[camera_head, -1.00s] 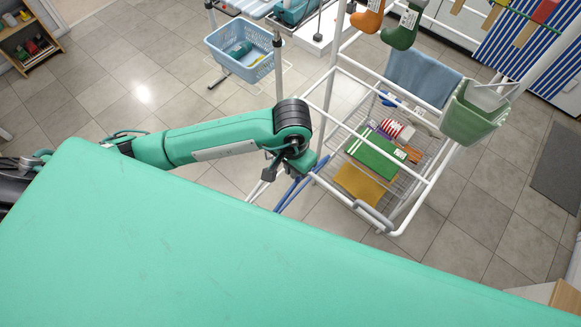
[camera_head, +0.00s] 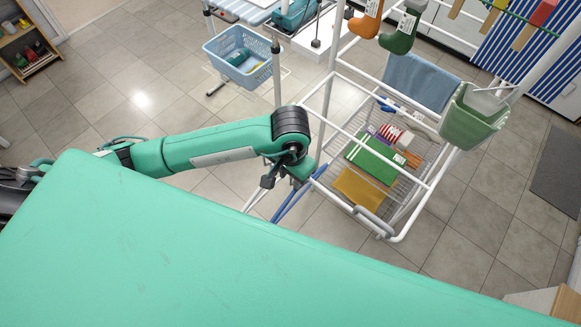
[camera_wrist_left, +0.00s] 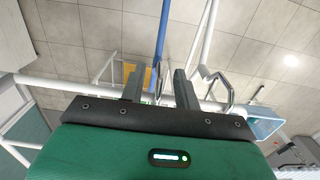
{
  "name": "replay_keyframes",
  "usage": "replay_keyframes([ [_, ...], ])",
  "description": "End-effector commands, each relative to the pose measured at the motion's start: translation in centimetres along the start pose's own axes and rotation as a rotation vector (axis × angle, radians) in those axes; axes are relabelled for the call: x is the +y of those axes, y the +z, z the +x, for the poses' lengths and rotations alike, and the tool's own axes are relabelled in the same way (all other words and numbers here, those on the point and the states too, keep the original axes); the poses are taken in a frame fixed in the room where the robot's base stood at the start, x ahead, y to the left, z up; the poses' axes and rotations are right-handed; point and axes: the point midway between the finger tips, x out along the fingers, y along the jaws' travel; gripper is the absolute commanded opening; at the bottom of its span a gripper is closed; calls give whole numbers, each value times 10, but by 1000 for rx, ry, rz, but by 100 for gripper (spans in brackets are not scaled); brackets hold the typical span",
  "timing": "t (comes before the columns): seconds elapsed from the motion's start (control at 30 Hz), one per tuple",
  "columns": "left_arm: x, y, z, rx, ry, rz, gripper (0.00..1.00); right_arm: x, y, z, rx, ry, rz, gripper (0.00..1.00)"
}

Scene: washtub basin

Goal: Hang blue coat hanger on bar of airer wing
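The blue coat hanger (camera_head: 297,195) is below my left gripper (camera_head: 288,172) in the head view, partly hidden by it. In the left wrist view the hanger (camera_wrist_left: 162,35) is a thin blue strip, seen nearly edge-on, running up from between the fingertips of my left gripper (camera_wrist_left: 160,84). The two dark fingers stand apart, with gaps beside the hanger's thin upper end. A white bar of the airer (camera_wrist_left: 60,84) passes close by the fingers. I cannot tell whether the hook rests on a bar. My right gripper is in neither view.
The white airer frame (camera_head: 405,236) stands right of the gripper, with a blue towel (camera_head: 420,82), a green bin (camera_head: 470,118) and items on its lower rack. A blue basket (camera_head: 240,68) is behind. Tiled floor is clear at left.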

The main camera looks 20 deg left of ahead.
Motion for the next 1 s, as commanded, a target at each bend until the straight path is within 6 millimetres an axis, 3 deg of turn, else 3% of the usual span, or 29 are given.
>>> replay_keyframes([
  [0.17, 0, -2, -16, 5, 0, 2, 32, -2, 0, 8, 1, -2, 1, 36],
  [0.7, 0, -1, -110, 7, -2, 2, 32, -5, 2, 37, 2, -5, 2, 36],
  [1.0, 0, 0, -134, 3, -1, 2, 32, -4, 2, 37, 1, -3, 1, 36],
])
